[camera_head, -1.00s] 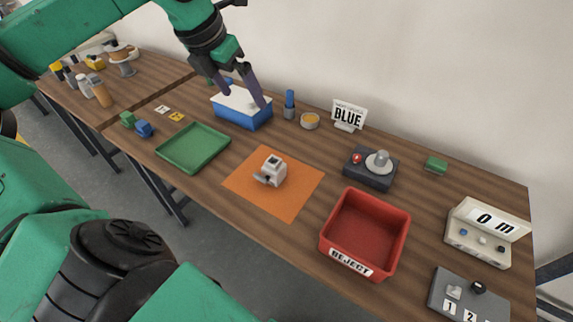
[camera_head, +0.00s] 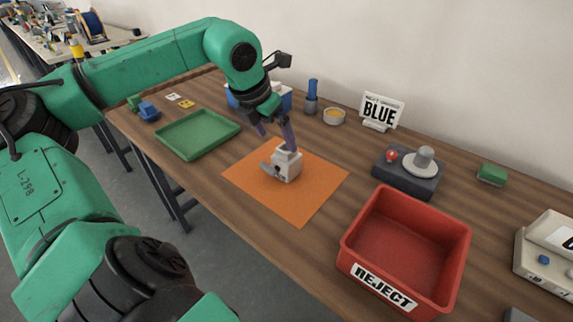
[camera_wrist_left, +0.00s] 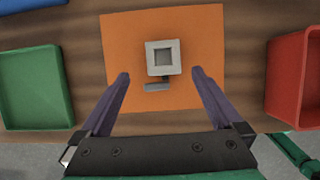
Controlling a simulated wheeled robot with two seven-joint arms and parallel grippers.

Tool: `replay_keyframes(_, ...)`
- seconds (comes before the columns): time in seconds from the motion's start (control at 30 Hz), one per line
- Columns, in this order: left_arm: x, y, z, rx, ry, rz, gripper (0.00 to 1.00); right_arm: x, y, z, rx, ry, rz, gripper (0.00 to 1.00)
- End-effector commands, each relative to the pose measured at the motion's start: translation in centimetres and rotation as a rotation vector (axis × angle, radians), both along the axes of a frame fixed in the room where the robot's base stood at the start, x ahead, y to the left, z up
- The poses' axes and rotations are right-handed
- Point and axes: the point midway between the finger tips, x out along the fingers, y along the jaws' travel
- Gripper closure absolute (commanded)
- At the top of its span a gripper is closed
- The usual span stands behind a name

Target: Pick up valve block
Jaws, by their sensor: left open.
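The valve block (camera_head: 286,163) is a small light grey block with a square recess in its top and a darker grey lever at its front left. It stands on the orange mat (camera_head: 300,205). My left gripper (camera_head: 277,138) is just above the block, pointing down. In the left wrist view the valve block (camera_wrist_left: 163,57) lies ahead of and between the two purple fingers of my left gripper (camera_wrist_left: 159,74), which are wide apart and hold nothing. In that view its lever (camera_wrist_left: 157,87) points left. My right gripper is not in view.
A green tray (camera_head: 197,134) is left of the mat and a red REJECT bin (camera_head: 405,250) is right of it.

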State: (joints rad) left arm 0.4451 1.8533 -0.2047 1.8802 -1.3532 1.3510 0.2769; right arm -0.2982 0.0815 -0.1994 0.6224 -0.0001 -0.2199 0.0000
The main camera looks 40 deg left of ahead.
Motion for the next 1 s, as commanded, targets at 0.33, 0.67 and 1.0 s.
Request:
replay_keyframes(0.33, 2.1, -0.5, -5.3, -0.006, 0.005, -0.001, 0.00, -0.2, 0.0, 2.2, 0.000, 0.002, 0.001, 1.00)
replay_keyframes(0.67, 3.4, -0.5, -8.8, -0.001, -0.002, 0.001, 0.00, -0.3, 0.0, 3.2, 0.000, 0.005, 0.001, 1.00)
replay_keyframes(1.0, 3.3, -0.5, -8.7, 0.000, -0.001, 0.001, 0.84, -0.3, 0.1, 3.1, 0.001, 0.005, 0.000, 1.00)
